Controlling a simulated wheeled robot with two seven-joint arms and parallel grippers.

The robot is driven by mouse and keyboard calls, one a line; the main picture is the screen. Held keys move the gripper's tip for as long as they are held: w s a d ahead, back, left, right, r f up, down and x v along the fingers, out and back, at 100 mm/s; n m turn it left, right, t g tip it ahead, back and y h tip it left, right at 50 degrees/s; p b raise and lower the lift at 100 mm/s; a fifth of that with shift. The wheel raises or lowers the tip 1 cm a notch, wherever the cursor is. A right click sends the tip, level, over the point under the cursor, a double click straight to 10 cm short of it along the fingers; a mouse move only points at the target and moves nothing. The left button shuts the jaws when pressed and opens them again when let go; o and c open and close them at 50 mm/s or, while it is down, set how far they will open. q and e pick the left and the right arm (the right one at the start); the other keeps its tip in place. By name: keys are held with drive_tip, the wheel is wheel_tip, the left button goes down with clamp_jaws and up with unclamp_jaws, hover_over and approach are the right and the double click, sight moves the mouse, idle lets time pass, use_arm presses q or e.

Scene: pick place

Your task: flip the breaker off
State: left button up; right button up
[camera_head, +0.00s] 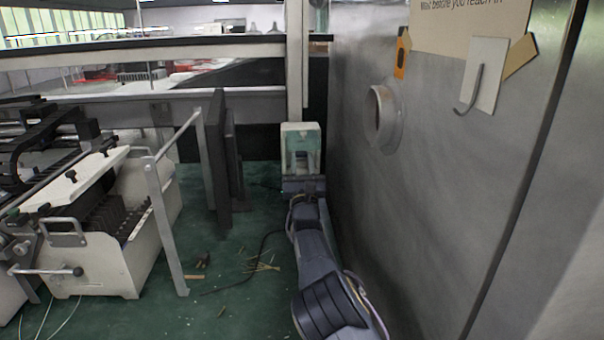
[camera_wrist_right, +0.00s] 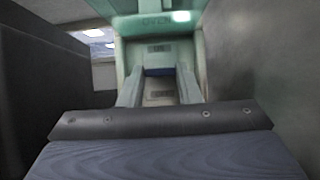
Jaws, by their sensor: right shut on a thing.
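The breaker box (camera_head: 300,130) is a pale green box on the post at the end of the passage. My left gripper is not in view.
A grey metal wall (camera_head: 440,170) with a round port (camera_head: 381,118) and a hook (camera_head: 470,90) runs close along the right of my arm. A dark upright panel (camera_head: 219,160) and a white machine (camera_head: 100,240) stand left. Green floor (camera_head: 240,300) between them holds scattered sticks and a cable.

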drive_tip(key=shift+f+t+b, duration=0.25)
drive_tip(key=shift+t+b, duration=0.05)
drive_tip(key=o, duration=1)
drive_tip(key=shift+r, duration=0.1)
drive_tip(key=v, duration=0.7)
drive_tip(key=shift+s+f, duration=0.3)
